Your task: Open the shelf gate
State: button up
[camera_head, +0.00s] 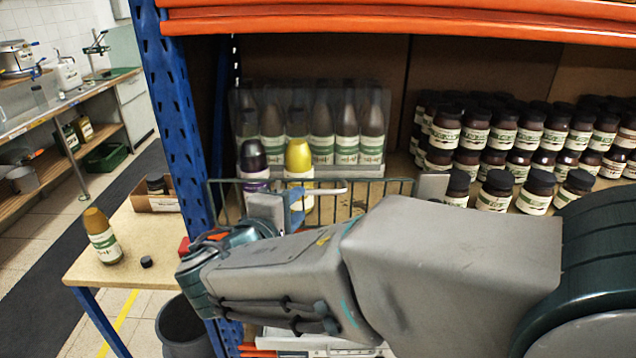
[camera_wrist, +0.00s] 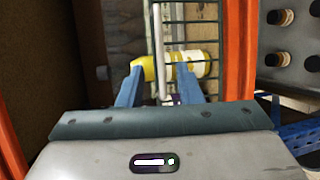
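The shelf gate (camera_head: 385,190) is a low green wire panel across the front of the shelf bay. It stands upright in front of the bottles. Its pale bar handle (camera_head: 325,191) shows in the head view, and in the wrist view the handle (camera_wrist: 158,45) runs down between my fingers. My gripper (camera_head: 292,203) is at the left part of the gate, by the handle. In the wrist view my gripper (camera_wrist: 159,84) has its two blue fingers spread apart, with visible gaps beside the bar. My arm hides the lower part of the gate.
A yellow-topped bottle (camera_head: 299,158) and a dark-topped bottle (camera_head: 253,160) stand behind the gate. Several jars (camera_head: 497,190) fill the shelf at right. A blue rack post (camera_head: 176,115) stands left of the gate. A side table (camera_head: 85,258) holds a brown bottle (camera_head: 102,238).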

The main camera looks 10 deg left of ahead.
aim_at(310, 193)
jog(key=p+x, duration=0.1)
jog(key=x, duration=0.6)
jog(key=shift+w+d+f, duration=0.1)
jog(key=shift+w+d, duration=0.05)
jog(key=shift+w, duration=0.2)
grip_shut()
